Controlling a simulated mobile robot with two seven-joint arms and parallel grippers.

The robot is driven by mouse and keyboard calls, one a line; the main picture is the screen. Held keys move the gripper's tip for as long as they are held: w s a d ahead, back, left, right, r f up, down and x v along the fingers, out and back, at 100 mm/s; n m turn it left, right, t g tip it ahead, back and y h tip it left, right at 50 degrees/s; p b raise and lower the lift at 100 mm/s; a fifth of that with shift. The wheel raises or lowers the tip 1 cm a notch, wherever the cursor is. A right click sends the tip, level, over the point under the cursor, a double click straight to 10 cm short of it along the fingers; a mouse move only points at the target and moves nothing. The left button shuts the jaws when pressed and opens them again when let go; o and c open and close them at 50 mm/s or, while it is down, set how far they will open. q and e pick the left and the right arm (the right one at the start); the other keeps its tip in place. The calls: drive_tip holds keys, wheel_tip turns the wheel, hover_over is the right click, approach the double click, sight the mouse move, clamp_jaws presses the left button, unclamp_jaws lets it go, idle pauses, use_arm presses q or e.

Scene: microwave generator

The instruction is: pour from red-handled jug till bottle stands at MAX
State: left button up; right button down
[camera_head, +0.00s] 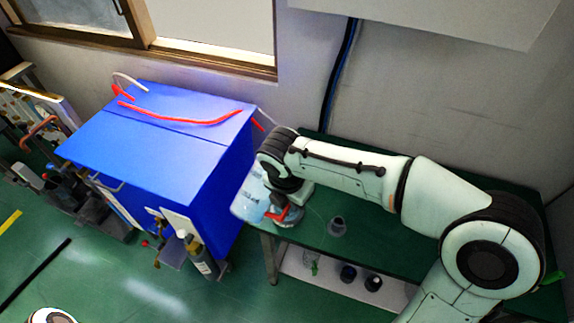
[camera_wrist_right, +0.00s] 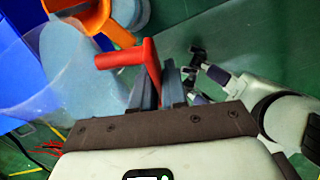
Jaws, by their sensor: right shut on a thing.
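The clear jug with pale blue contents (camera_head: 249,200) is at the left end of the green table, beside the blue cabinet. Its red handle (camera_head: 290,215) shows below my right wrist, and also in the right wrist view (camera_wrist_right: 122,58). My right gripper (camera_wrist_right: 168,75) is shut on this handle. The jug body (camera_wrist_right: 70,85) lies left of the fingers in that view. A dark bottle with a pale label (camera_head: 201,260) stands at the cabinet's front; its level and marks are unreadable. My left gripper (camera_wrist_right: 196,70) shows in the right wrist view, fingers apart and empty.
The blue cabinet (camera_head: 150,130) carries a red hose (camera_head: 185,117) on top. Dark containers (camera_head: 348,273) sit on the lower shelf. An orange part (camera_wrist_right: 88,17) is close to the jug in the wrist view.

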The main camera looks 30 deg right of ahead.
drive_tip(key=shift+d, duration=0.2)
drive_tip(key=shift+w+a, duration=0.1)
drive_tip(key=shift+a, duration=0.1)
drive_tip(key=shift+d, duration=0.2)
drive_tip(key=shift+a, duration=0.2)
drive_tip(key=shift+d+y, duration=0.1)
drive_tip(key=shift+y, duration=0.2)
drive_tip(key=shift+d, duration=0.1)
